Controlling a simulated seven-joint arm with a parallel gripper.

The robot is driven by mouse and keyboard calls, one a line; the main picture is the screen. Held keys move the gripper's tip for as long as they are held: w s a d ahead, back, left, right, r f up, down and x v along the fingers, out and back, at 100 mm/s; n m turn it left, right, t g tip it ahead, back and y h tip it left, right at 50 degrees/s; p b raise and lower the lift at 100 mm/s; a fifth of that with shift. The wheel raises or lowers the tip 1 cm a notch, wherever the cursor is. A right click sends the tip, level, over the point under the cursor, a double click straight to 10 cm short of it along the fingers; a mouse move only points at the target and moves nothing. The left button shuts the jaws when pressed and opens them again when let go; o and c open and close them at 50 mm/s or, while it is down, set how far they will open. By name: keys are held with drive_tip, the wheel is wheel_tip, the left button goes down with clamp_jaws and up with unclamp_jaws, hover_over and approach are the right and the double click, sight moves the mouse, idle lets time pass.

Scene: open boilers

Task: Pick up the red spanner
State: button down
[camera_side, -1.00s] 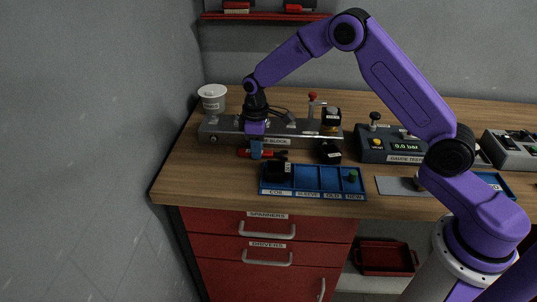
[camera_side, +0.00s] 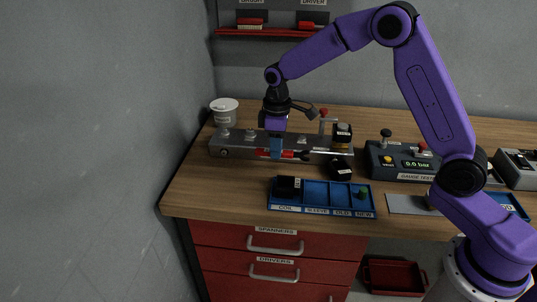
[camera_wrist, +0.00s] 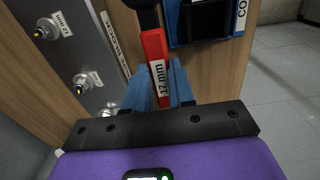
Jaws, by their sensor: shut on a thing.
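The red spanner has a red handle (camera_side: 289,154) and a dark end pointing right in the side view. My gripper (camera_side: 275,152) has its blue fingers shut on the handle and holds it above the bench, in front of the grey metal block (camera_side: 232,148). In the wrist view the red handle (camera_wrist: 154,52), with a white "mm" label, runs between the blue fingers of my gripper (camera_wrist: 160,88). The spanner's far end is cut off by the top edge there, and the fingers hide part of the handle.
A blue compartment tray (camera_side: 322,212) sits in front, with a black block (camera_side: 288,187) in its left compartment. Another black block (camera_side: 340,169) stands right of the spanner. A gauge tester (camera_side: 400,162) is farther right. A white tub (camera_side: 224,114) stands at the back left.

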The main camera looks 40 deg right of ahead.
sight(300, 155)
drive_tip(key=s+d+r, duration=0.1)
drive_tip(key=s+r, duration=0.5)
drive_tip(key=s, duration=0.4)
drive_tip(key=shift+s+d, duration=0.25)
drive_tip(key=shift+d, duration=0.15)
